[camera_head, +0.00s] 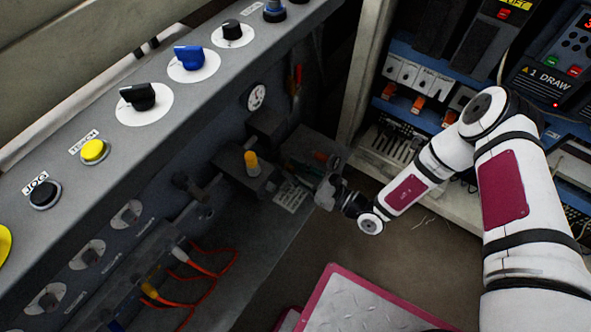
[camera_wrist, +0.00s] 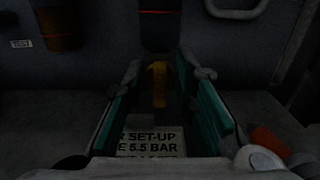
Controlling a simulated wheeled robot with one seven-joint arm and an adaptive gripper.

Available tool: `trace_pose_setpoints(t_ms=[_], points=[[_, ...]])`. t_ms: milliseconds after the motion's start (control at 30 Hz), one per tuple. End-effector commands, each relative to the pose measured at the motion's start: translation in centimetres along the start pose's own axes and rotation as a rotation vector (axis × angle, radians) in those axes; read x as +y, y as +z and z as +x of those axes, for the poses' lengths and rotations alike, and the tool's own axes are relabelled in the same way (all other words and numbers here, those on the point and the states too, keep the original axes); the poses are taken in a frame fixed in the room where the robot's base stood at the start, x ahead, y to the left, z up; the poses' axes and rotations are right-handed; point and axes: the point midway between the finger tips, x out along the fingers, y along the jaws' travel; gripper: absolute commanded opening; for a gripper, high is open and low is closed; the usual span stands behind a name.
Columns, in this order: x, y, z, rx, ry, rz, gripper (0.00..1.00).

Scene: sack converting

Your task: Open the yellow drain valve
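A small yellow valve handle (camera_wrist: 158,82) shows in the wrist view, upright below a dark cylinder with a red band. It lies ahead, between the lines of my two fingers. My gripper (camera_wrist: 160,95) is open, with a teal-padded finger on each side and a visible gap between them. I see no contact with the handle. In the head view my gripper (camera_head: 324,190) is low beside the grey machine, its fingers small and dark. A yellow upright piece (camera_head: 251,163) stands to its left there; I cannot tell whether it is the same handle.
A set-up label (camera_wrist: 150,140) lies below the handle. An orange-tipped part (camera_wrist: 270,142) is close to the right finger. An orange-brown cylinder (camera_wrist: 58,28) is at upper left. The control panel (camera_head: 110,125) overhangs on the left, and an open cabinet (camera_head: 400,110) stands behind my arm.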

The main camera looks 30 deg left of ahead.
Motion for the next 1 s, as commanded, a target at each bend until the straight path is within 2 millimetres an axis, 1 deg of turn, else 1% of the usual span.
trace_pose_setpoints(t_ms=[33, 67, 233, 500, 800, 833, 867, 1000], points=[[0.01, -0.01, -0.01, 0.000, 0.000, 0.000, 0.06], [0.02, -0.01, -0.01, 0.000, 0.000, 0.000, 0.00], [-0.01, 0.01, -0.03, -0.001, -0.001, 0.016, 0.00], [-0.21, 0.00, -0.02, 0.000, -0.001, 0.186, 0.00], [-0.21, -0.06, 0.02, 0.000, 0.000, 0.200, 0.00], [-0.21, -0.06, 0.02, 0.000, 0.000, 0.200, 0.27], [-0.21, -0.06, 0.02, 0.000, 0.000, 0.200, 0.31], [-0.21, -0.06, 0.01, 0.000, 0.000, 0.199, 0.31]])
